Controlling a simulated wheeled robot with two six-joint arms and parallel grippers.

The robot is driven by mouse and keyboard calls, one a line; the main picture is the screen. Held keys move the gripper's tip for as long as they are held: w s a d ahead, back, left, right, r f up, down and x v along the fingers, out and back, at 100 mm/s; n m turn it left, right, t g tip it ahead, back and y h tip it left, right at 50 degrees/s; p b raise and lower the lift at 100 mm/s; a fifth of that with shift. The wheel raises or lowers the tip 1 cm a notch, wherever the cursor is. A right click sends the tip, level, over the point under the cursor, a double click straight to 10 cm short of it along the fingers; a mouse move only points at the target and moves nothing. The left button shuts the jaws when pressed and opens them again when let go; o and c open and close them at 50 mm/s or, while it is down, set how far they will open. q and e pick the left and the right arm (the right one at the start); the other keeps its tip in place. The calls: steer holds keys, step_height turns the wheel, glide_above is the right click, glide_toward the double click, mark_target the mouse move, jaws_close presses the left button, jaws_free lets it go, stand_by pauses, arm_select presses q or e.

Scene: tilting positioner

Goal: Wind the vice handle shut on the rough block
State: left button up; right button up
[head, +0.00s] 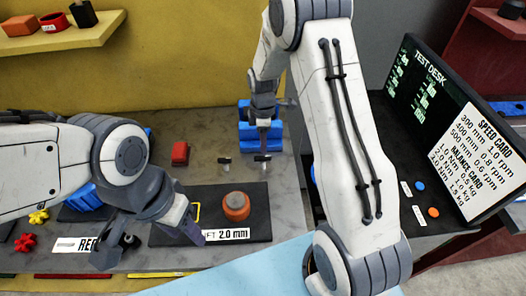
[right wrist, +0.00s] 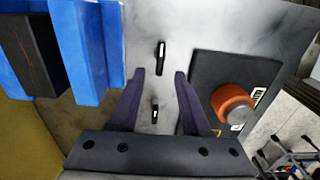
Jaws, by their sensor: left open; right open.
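A blue vice-like body (head: 246,140) stands at the back of the bench, partly behind my right gripper. In the right wrist view, blue jaws (right wrist: 88,50) flank a dark block (right wrist: 35,50), cut off by the left edge; I cannot tell if they touch it. Two small dark bars with pale middles (right wrist: 160,57) (right wrist: 154,112) lie beyond and between my fingers; I cannot tell whether either is the vice handle. My right gripper (right wrist: 158,76) is open and empty; in the head view it points down (head: 264,122). My left gripper (head: 150,250) is open at the front left.
An orange round knob (head: 236,206) sits on a dark plate (head: 262,224) with a "2.0 mm" label. A red piece (head: 180,153) lies behind it. A test desk screen (head: 450,130) stands right. A yellow shelf (head: 60,40) is at the upper left. Bare bench lies around the red piece.

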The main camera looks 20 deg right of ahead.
mark_target(263, 156)
step_height(263, 156, down, 7)
steer(key=shift+r+p, duration=0.1)
steer(key=shift+p, duration=0.65)
jaws_close()
